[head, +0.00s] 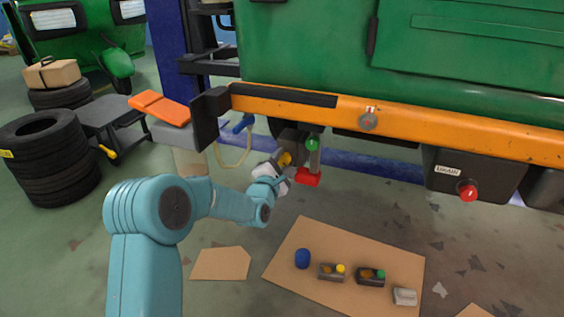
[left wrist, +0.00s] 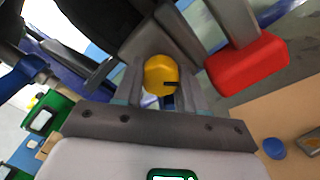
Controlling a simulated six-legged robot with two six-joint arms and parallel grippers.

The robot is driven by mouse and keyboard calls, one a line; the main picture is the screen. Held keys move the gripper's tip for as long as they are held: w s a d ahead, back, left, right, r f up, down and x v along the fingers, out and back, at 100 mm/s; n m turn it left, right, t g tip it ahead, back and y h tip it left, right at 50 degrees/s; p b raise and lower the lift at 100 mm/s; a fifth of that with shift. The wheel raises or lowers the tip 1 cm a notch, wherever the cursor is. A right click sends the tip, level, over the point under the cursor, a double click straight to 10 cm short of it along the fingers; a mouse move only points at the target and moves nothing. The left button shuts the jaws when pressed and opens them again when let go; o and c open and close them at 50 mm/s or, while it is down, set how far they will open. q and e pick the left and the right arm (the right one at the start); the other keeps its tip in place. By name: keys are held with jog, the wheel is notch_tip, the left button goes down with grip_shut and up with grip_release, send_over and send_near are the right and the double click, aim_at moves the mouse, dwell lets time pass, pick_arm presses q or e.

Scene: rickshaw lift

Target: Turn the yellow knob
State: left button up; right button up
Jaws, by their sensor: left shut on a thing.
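The yellow knob (head: 285,159) sits on a dark housing under the orange beam of the green vehicle. In the left wrist view the yellow knob (left wrist: 162,75) is round with a dark slot mark on its face. It lies between the two fingers of my left gripper (head: 278,167), which is shut on it. The same gripper (left wrist: 165,88) shows up close in the wrist view, with a finger on each side of the knob. My right gripper is not in view.
A red block (head: 308,177) and a green knob (head: 312,143) are close to the right of the gripper. A red knob (head: 468,193) is on a drain box farther right. Cardboard (head: 300,232) with small parts lies on the floor. Stacked tyres (head: 45,165) stand left.

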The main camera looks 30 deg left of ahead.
pick_arm(q)
jog(key=shift+r, duration=0.1)
jog(key=o, duration=1)
jog(key=shift+o, duration=0.2)
